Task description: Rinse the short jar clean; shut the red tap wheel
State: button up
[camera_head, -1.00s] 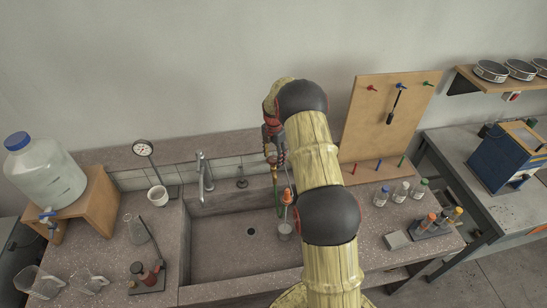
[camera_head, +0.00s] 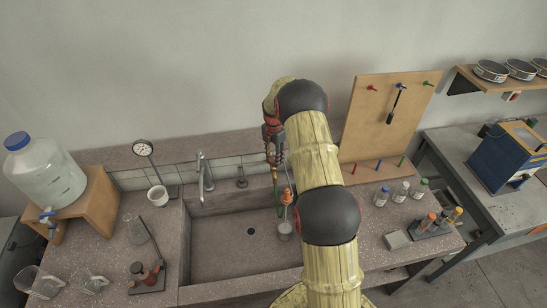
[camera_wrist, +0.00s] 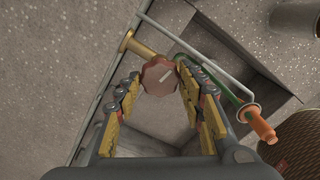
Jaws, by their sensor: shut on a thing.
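The red tap wheel (camera_wrist: 160,76) sits between my fingertips in the wrist view, on a brass fitting (camera_wrist: 137,47). My gripper (camera_wrist: 160,88) is shut on its rim, with a yellow-padded finger on either side. In the head view the wrist hangs down at the sink's back right, and my arm hides part of that area. A small clear vessel (camera_head: 285,231), perhaps the short jar, is in the right part of the sink (camera_head: 215,262). An orange nozzle piece (camera_head: 287,196) is just above it and also shows in the wrist view (camera_wrist: 261,126). Dirt on the vessel cannot be made out.
A tall grey faucet (camera_head: 204,172) stands at the sink's back left. A peg board (camera_head: 382,115) and several capped bottles (camera_head: 400,192) are on the right. A water carboy (camera_head: 45,172), a white cup (camera_head: 158,196) and glassware are left. The sink's left part is clear.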

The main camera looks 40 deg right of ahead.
jog(key=shift+m, duration=0.3)
jog(key=m+b, duration=0.1)
jog(key=m, duration=0.1)
jog(key=shift+m, duration=0.4)
jog(key=m+b, duration=0.1)
jog(key=m, duration=0.3)
jog(key=shift+m, duration=0.3)
jog(key=m, duration=0.4)
jog(key=shift+b, duration=0.3)
jog(key=shift+r+m, duration=0.1)
jog(key=shift+m, duration=1.8)
jog(key=o, duration=1.1)
jog(key=shift+o, duration=0.2)
